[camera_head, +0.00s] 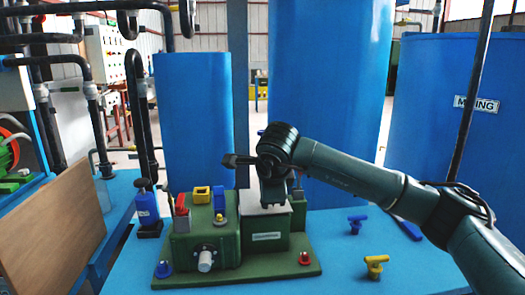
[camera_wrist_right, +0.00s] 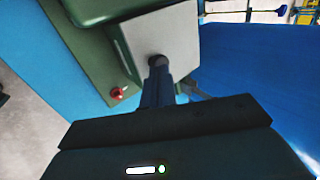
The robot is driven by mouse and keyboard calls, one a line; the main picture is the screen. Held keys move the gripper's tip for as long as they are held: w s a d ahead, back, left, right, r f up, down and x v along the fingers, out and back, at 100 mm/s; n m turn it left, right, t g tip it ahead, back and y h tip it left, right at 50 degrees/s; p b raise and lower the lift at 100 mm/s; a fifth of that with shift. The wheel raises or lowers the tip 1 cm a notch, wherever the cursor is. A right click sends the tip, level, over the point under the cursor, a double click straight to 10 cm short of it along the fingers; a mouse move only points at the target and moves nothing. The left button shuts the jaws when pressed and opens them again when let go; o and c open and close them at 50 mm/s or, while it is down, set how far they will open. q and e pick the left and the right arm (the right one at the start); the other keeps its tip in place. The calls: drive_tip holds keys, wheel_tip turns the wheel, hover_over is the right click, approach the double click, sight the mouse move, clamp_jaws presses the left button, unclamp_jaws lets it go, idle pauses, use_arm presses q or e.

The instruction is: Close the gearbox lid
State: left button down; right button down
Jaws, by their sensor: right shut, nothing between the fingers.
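The green gearbox (camera_head: 266,243) stands on the blue table, with a pale label on its front. Its grey lid (camera_head: 252,211) lies across the top of the right-hand block and looks flat or nearly so; I cannot tell whether it is fully seated. The lid also shows as a pale square plate in the right wrist view (camera_wrist_right: 178,40). My right gripper (camera_head: 272,203) points down over the lid. Its shut, empty fingers (camera_wrist_right: 157,63) overlap the plate in the wrist view; contact is unclear. My left gripper is not in view.
A blue bottle-like part (camera_head: 147,207) stands left. Blue (camera_head: 356,224) and yellow (camera_head: 376,266) valve-like pieces lie right. Large blue tanks (camera_head: 325,100) stand behind.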

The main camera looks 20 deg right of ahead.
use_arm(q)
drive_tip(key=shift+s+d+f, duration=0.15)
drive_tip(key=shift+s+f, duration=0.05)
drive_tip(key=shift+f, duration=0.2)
use_arm(e)
drive_tip(key=shift+s+f, duration=0.2)
drive_tip(key=shift+f, duration=0.35)
drive_tip(key=shift+s+a+f, duration=0.1)
drive_tip(key=shift+f, duration=0.05)
